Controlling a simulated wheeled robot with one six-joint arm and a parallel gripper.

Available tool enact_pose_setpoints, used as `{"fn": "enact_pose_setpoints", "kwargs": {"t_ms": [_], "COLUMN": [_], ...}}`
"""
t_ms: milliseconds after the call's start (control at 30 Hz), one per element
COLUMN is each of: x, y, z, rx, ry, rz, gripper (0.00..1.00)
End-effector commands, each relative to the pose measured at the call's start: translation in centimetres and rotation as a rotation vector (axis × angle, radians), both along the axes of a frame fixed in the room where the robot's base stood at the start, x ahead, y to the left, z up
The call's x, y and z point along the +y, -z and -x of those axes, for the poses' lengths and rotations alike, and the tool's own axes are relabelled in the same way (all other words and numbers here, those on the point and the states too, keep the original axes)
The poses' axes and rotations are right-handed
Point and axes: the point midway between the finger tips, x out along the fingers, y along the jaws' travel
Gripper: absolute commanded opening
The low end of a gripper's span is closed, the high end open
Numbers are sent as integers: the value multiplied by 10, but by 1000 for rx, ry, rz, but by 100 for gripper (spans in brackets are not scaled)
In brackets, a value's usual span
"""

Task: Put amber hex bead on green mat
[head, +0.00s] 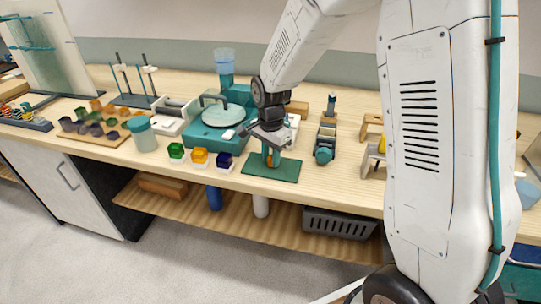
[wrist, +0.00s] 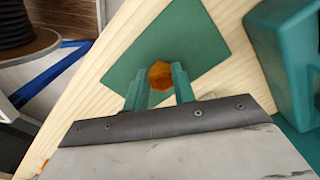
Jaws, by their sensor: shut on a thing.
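The amber hex bead (wrist: 160,76) is between the two teal fingertips of my gripper (wrist: 158,84) in the wrist view. My gripper is shut on it. The green mat (wrist: 195,45) lies flat on the wooden bench, and the bead shows against it from above. In the head view my gripper (head: 271,157) points down over the green mat (head: 286,172), with the amber hex bead (head: 270,160) low between its fingers. I cannot tell whether the bead touches the mat.
Left of the mat stand small green (head: 176,151), amber (head: 199,156) and dark blue (head: 223,161) blocks on white bases. A teal machine (head: 210,120) stands behind. A teal-ended device (head: 325,146) stands to the right. The bench's front edge is close to the mat.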

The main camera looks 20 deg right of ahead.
Motion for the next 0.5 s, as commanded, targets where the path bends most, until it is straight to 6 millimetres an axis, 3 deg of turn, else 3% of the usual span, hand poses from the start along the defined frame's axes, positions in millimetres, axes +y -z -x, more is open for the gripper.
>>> {"fn": "enact_pose_setpoints", "kwargs": {"t_ms": [67, 100, 167, 500], "x": [0, 0, 0, 0], "y": [3, 3, 3, -2], "z": [0, 0, 0, 0], "rx": [2, 1, 1, -1], "ry": [0, 0, 0, 0], "rz": [0, 0, 0, 0], "gripper": [0, 34, 48, 48]}}
